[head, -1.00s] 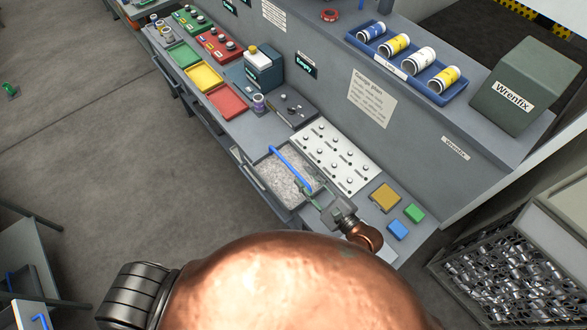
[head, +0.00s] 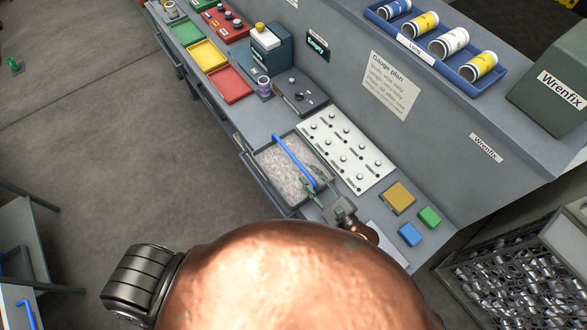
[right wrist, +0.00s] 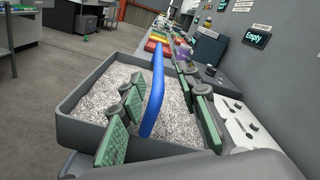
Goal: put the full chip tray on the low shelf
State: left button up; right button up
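The chip tray (head: 262,181) is a grey open box full of silvery metal chips, on the front part of the grey bench. Its blue handle (head: 292,158) arches over the chips. My right gripper (head: 316,187) is at the near end of this handle. In the right wrist view its green-padded fingers (right wrist: 160,98) stand apart on either side of the blue handle (right wrist: 155,85), with gaps showing. The chips (right wrist: 178,123) lie below. My left gripper is out of view. I cannot tell which surface is the low shelf.
A white panel with several knobs (head: 345,150) lies right behind the tray. Yellow (head: 397,197), green (head: 429,217) and blue (head: 410,234) blocks sit to its right. A bin of metal scraps (head: 515,280) stands at lower right.

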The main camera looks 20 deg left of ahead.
aim_at(297, 161)
jog(key=shift+w+a, duration=0.2)
jog(key=shift+a, duration=0.15)
jog(key=shift+w+a, duration=0.3)
jog(key=shift+a, duration=0.2)
jog(key=x, duration=0.5)
jog(key=shift+w+a+p, duration=0.15)
jog(key=shift+a+p, duration=0.05)
jog(key=shift+p, duration=0.2)
grip_shut()
jog(key=shift+w+r, duration=0.1)
jog(key=shift+r, duration=0.1)
